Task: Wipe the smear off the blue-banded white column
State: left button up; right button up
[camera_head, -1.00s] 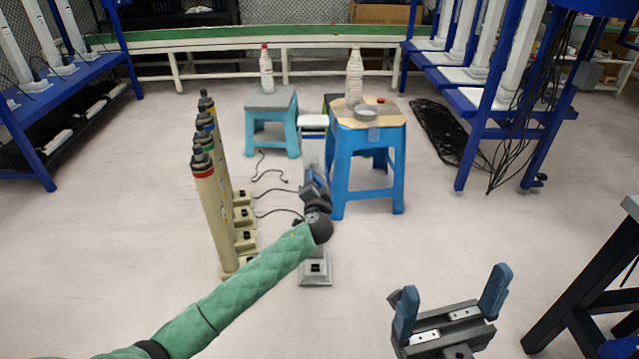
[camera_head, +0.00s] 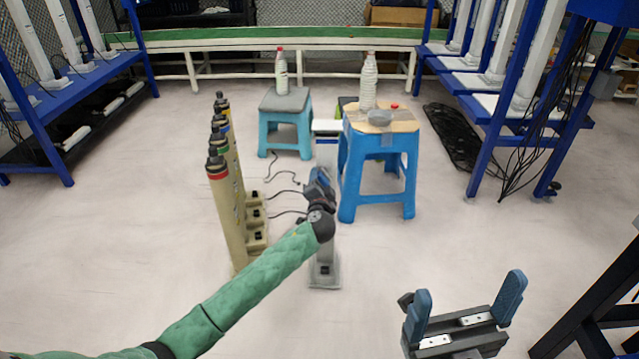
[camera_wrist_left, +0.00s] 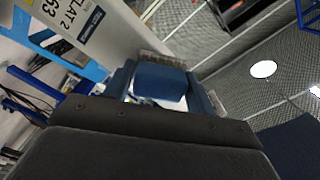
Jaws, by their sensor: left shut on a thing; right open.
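The white column (camera_head: 327,127) with a blue band (camera_head: 326,144) stands on the floor left of the blue stool, on a grey base (camera_head: 324,281). My left gripper (camera_head: 320,182) is in front of it and hides its middle. In the left wrist view, my left gripper (camera_wrist_left: 162,88) is shut on a blue block (camera_wrist_left: 160,80) with a grey fringed edge beyond it. A white lettered face (camera_wrist_left: 105,35), probably the column, is close by at upper left; I cannot tell whether the block touches it. I cannot make out the smear. My right gripper (camera_head: 465,312) is open and empty at lower right.
A row of beige posts (camera_head: 226,200) stands just left of the column. The blue stool (camera_head: 378,170) holds a bottle (camera_head: 369,80) and a bowl (camera_head: 380,117). A teal stool (camera_head: 285,125) is behind. Cables (camera_head: 283,190) lie on the floor. Open floor lies right of the stool.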

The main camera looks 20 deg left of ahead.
aim_at(333, 170)
pick_arm(q)
jog(key=shift+w+d, duration=0.3)
jog(key=shift+d, duration=0.55)
jog(key=shift+w+d, duration=0.3)
jog(key=shift+d, duration=0.55)
jog(key=shift+w+r+p, duration=0.1)
jog(key=shift+r+p, duration=0.45)
jog(key=shift+r, duration=0.35)
jog(key=shift+s+a+p, duration=0.2)
jog(key=shift+s+a, duration=0.05)
jog(key=shift+a, duration=0.75)
jog(key=shift+s+a+p, duration=0.15)
jog(key=shift+s+a, duration=0.05)
jog(key=shift+a, duration=0.75)
jog(key=p+v, duration=0.1)
jog(key=v, duration=0.5)
jog(key=shift+s, duration=0.15)
jog(key=shift+p+v, duration=0.45)
jog(key=shift+v, duration=0.95)
